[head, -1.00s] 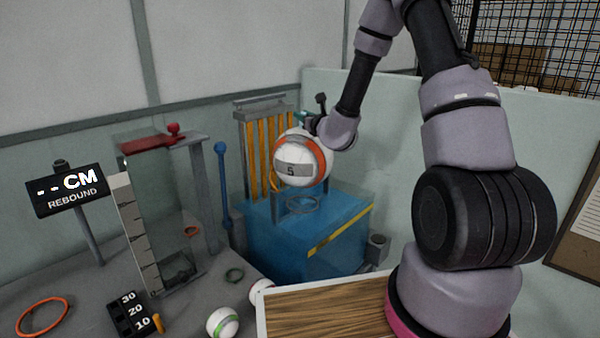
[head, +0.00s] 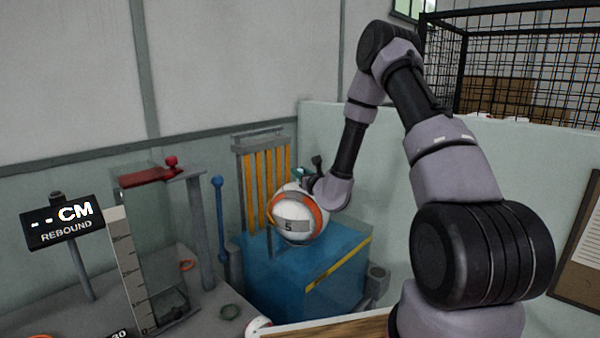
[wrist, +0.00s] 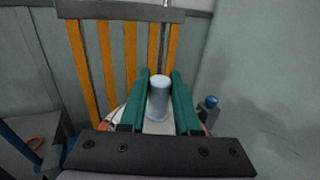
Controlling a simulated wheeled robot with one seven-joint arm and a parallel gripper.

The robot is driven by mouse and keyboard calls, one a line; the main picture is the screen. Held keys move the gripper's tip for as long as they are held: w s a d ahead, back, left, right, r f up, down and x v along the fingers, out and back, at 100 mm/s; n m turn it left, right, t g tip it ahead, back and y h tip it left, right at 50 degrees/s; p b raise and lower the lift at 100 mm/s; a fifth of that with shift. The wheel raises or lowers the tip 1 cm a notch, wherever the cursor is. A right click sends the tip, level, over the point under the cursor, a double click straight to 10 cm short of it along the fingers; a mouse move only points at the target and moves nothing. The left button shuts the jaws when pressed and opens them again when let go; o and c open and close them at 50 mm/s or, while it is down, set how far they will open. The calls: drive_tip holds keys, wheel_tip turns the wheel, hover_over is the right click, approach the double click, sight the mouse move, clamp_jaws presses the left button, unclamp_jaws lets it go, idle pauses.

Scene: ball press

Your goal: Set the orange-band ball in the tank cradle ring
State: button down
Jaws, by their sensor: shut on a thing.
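The orange-band ball (head: 291,227) is white with an orange band and a grey patch marked 5. It is at the top of the blue tank (head: 275,275) in the head view. The cradle ring is hidden behind or under the ball, so I cannot tell whether the ball touches it. My gripper (head: 304,176) is above the ball. In the wrist view its teal fingers (wrist: 160,95) are shut on a pale cylindrical knob (wrist: 159,84) on top of the ball. The ball's white surface shows in part below the knob.
Orange slats (head: 267,185) stand behind the tank, with a blue post (head: 219,215) to the left. A clear column with a red top (head: 148,176) and a rebound sign (head: 62,222) stand farther left. A pale wall panel (head: 400,170) is close on the right.

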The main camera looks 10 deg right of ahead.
drive_tip(key=shift+f, duration=0.25)
drive_tip(key=c, duration=0.6)
unclamp_jaws()
drive_tip(key=shift+f, duration=0.1)
